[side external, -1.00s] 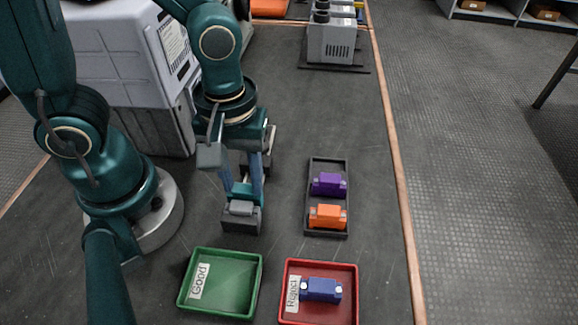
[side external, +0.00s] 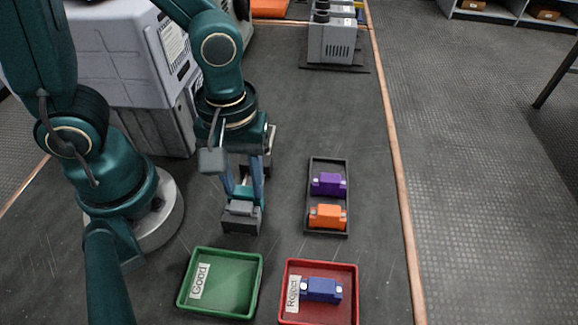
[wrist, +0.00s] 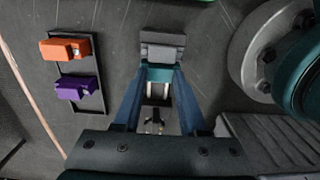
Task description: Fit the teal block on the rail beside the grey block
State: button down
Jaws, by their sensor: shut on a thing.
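The teal block (side external: 243,193) is between the fingers of my gripper (side external: 243,193), which is shut on it. In the wrist view the teal block (wrist: 161,73) shows between the two blue fingertips (wrist: 160,76). The grey block (side external: 240,208) sits on the near part of the dark rail (side external: 241,226), right beside the teal block. The grey block also shows in the wrist view (wrist: 162,52). The teal block is low over the rail; the fingers partly hide it, and I cannot tell whether it is fully seated.
A dark tray (side external: 314,195) to the right holds a purple block (side external: 328,184) and an orange block (side external: 328,216). In front are a green Good bin (side external: 225,290), empty, and a red Reject bin (side external: 318,267) holding a blue block (side external: 321,290). A grey unit (side external: 331,43) stands behind.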

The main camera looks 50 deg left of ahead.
jog(key=shift+f, duration=0.2)
jog(key=shift+c, duration=1.9)
grip_release()
jog(key=shift+r, duration=0.1)
jog(key=shift+r, duration=3.9)
jog(key=a+r+m+t, duration=0.4)
jog(key=a+m+t, duration=0.1)
jog(key=m, duration=0.4)
jog(key=shift+w+a+t, duration=0.3)
